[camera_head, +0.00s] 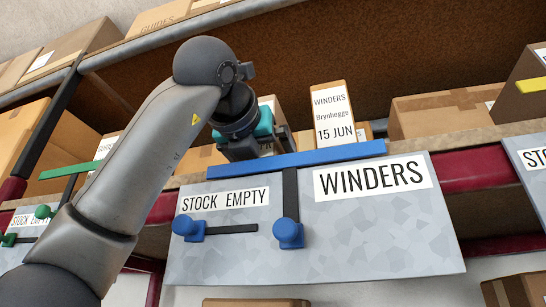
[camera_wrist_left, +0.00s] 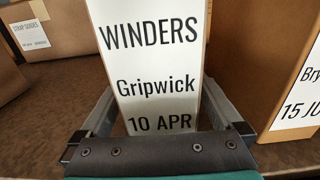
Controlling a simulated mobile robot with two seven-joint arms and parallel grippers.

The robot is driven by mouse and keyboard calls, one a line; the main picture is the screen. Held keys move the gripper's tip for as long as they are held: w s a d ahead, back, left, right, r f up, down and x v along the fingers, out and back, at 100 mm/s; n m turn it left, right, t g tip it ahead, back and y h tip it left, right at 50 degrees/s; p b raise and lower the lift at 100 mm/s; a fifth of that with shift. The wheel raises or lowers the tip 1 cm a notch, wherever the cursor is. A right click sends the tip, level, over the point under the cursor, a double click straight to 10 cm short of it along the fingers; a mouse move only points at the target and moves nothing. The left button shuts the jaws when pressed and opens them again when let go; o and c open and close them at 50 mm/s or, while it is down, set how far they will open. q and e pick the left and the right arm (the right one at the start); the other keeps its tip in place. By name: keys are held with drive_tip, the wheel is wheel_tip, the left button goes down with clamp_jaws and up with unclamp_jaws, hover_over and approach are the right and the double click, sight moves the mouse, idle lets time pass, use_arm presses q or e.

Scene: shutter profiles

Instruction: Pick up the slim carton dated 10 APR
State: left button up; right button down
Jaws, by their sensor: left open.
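The slim carton dated 10 APR (camera_wrist_left: 152,70) stands upright in the middle of the left wrist view, its white label reading WINDERS, Gripwick, 10 APR. My left gripper (camera_wrist_left: 158,108) is open, with one finger on each side of this carton. I cannot tell whether the fingers touch it. In the head view my left gripper (camera_head: 256,147) is at the shelf front above the blue bar and hides most of that carton. My right gripper is not in view.
A slim carton dated 15 JUN (camera_head: 332,112) stands close to the right, also in the left wrist view (camera_wrist_left: 284,70). A grey WINDERS panel (camera_head: 340,240) with blue knobs hangs below the blue bar (camera_head: 300,160). A wider box (camera_head: 440,112) is farther right.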

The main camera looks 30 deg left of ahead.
use_arm(q)
drive_tip(key=shift+x, duration=0.85)
drive_tip(key=shift+s, duration=0.1)
drive_tip(key=shift+c, duration=0.4)
drive_tip(key=shift+r, duration=0.1)
clamp_jaws()
